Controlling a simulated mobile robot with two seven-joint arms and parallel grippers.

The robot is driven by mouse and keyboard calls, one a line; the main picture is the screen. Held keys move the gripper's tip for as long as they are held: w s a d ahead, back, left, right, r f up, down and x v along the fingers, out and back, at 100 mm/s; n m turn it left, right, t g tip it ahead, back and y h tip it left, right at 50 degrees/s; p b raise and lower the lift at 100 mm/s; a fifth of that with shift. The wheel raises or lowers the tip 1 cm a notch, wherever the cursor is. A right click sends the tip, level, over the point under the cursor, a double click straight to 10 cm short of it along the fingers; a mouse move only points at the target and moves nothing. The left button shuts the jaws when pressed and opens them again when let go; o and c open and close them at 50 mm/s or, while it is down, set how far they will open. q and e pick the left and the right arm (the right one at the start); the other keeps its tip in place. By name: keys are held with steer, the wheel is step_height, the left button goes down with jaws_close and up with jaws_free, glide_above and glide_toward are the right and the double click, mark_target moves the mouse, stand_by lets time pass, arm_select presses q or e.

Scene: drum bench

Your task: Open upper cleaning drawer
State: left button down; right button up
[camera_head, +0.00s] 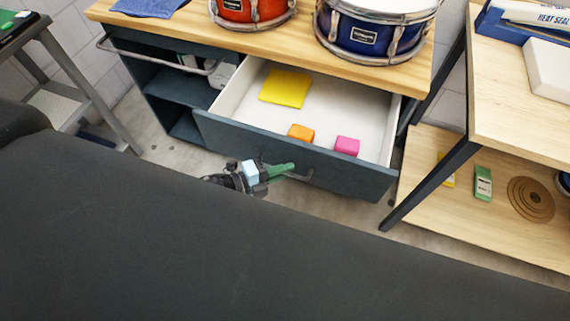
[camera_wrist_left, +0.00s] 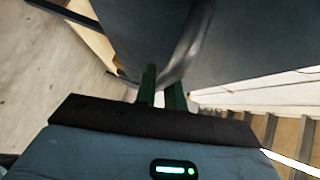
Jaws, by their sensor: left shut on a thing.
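The upper drawer (camera_head: 225,137) of the dark bench is pulled out, its white inside showing in the head view. Inside lie a yellow sheet (camera_head: 285,88), an orange block (camera_head: 301,132) and a pink block (camera_head: 347,146). My left gripper (camera_head: 290,168) is at the middle of the drawer front, shut on its handle (camera_head: 304,176). In the left wrist view, the green fingers (camera_wrist_left: 161,90) are at the curved metal handle (camera_wrist_left: 188,50), against the dark drawer front (camera_wrist_left: 245,40). The fingertips are partly hidden by the handle. My right gripper is not in view.
A red drum (camera_head: 250,10) and a blue drum (camera_head: 365,38) stand on the wooden bench top (camera_head: 190,30). Open dark shelves (camera_head: 175,85) are left of the drawer. A wooden shelf table (camera_head: 500,110) stands close on the right. Bare floor (camera_head: 160,150) shows below the drawer.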

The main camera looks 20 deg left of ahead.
arm_select(q)
steer(key=shift+s, duration=0.55)
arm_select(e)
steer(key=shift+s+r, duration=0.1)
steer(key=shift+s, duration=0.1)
arm_select(q)
steer(key=c, duration=1.5)
jaws_free()
steer(key=shift+a, duration=0.1)
steer(key=v, duration=0.7)
steer(key=shift+s+a+b, duration=0.3)
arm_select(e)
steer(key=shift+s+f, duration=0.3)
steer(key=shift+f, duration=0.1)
arm_select(q)
steer(key=shift+r, duration=0.1)
